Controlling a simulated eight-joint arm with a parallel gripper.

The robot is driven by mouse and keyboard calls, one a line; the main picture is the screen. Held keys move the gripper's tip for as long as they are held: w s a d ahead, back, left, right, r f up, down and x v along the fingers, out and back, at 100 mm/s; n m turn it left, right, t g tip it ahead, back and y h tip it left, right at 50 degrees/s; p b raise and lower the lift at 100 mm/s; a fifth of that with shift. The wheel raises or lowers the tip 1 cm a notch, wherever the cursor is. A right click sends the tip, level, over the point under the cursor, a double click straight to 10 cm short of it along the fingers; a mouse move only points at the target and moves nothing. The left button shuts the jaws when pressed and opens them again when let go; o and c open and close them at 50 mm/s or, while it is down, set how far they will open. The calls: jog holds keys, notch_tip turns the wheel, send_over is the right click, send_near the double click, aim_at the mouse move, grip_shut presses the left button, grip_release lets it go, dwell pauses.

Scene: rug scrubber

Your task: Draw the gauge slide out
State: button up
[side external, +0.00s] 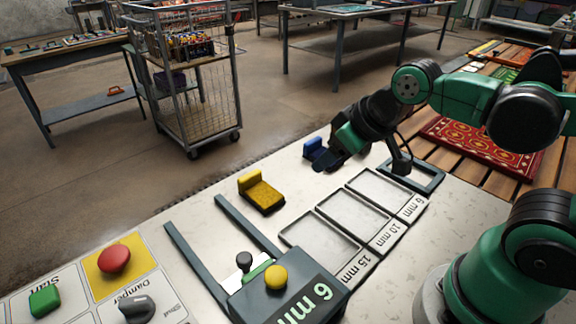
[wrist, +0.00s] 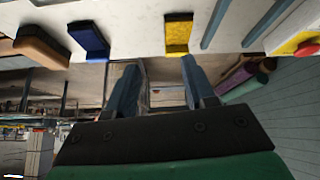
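The gauge (side external: 290,297) stands at the front of the pale bench, with a "6 mm" display and two dark parallel rails (side external: 245,222) running back from it. I cannot tell how far the slide is in. The rails also show in the wrist view (wrist: 262,20). My gripper (side external: 327,161) is up and away to the right of the gauge, above the bench's far edge. In the wrist view my gripper (wrist: 160,84) has its fingers apart with nothing between them.
A yellow L-shaped block (side external: 261,191) lies between the rails and my gripper; a blue one (side external: 315,148) is close by my gripper. Framed trays marked 15, 10 and 6 mm (side external: 352,213) lie right of the gauge. A control panel with a red button (side external: 114,259) is at left.

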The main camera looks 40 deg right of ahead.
jog(key=shift+o, duration=0.6)
jog(key=a+n, duration=0.1)
jog(key=n, duration=0.1)
jog(key=w+a+n+g, duration=0.1)
jog(key=n, duration=0.1)
jog(key=a+n, duration=0.1)
jog(key=n, duration=0.1)
jog(key=shift+w+a+n+g+y, duration=0.2)
jog(key=shift+a+n+g+y, duration=0.1)
jog(key=shift+n, duration=0.1)
jog(key=n+g, duration=0.5)
jog(key=n, duration=1.8)
send_over(244, 257)
notch_tip(244, 257, down, 5)
jog(key=shift+d+f, duration=0.15)
jog(key=shift+f+h, duration=0.2)
jog(key=shift+h, duration=0.2)
jog(key=shift+a+f, duration=0.2)
jog(key=shift+f, duration=2.5)
grip_shut()
